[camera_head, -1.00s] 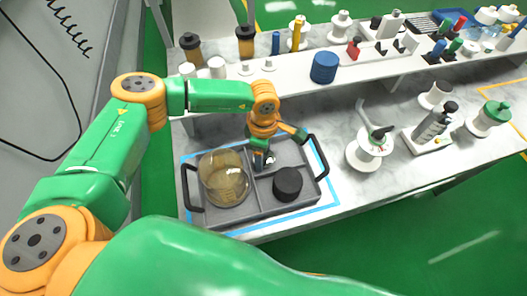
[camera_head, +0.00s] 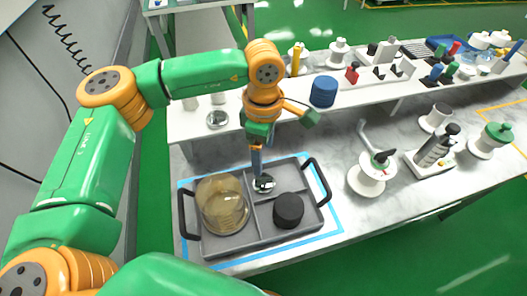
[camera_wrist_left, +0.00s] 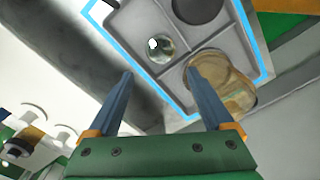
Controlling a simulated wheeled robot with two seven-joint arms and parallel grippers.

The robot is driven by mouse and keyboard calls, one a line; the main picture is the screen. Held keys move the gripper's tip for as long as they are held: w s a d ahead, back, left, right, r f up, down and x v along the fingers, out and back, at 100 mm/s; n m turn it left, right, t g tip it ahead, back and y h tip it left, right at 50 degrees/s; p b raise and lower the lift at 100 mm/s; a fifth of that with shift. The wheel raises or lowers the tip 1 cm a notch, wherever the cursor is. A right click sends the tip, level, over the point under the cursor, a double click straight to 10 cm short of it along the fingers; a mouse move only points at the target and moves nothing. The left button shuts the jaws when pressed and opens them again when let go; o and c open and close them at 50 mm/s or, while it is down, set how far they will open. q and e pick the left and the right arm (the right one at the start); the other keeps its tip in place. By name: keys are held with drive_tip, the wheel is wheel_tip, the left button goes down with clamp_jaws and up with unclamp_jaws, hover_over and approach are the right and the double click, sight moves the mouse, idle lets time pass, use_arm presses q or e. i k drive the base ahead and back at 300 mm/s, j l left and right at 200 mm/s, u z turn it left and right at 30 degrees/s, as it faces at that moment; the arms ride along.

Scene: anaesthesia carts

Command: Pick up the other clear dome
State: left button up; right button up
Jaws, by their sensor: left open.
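A small clear, shiny dome (camera_head: 264,184) sits in the tray's back compartment. It also shows in the left wrist view (camera_wrist_left: 161,49). A second small shiny dome (camera_head: 218,119) rests on the white raised shelf, left of my left gripper (camera_head: 257,160). The left gripper points down above the tray dome; its spread fingers (camera_wrist_left: 159,75) show nothing between them in the wrist view. The grey tray (camera_head: 228,243) also holds a large amber see-through vessel (camera_head: 222,205) at left and a black cylinder (camera_head: 288,210) at front right. My right gripper is not in view.
The tray has black handles and stands inside blue tape on the marble bench. The shelf (camera_head: 190,124) behind carries a blue cylinder (camera_head: 323,91) and several small items. A white stand with a lever (camera_head: 370,175) is right of the tray. Bench between them is clear.

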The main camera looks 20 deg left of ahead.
sight(216, 119)
drive_tip(key=k+l, duration=0.85)
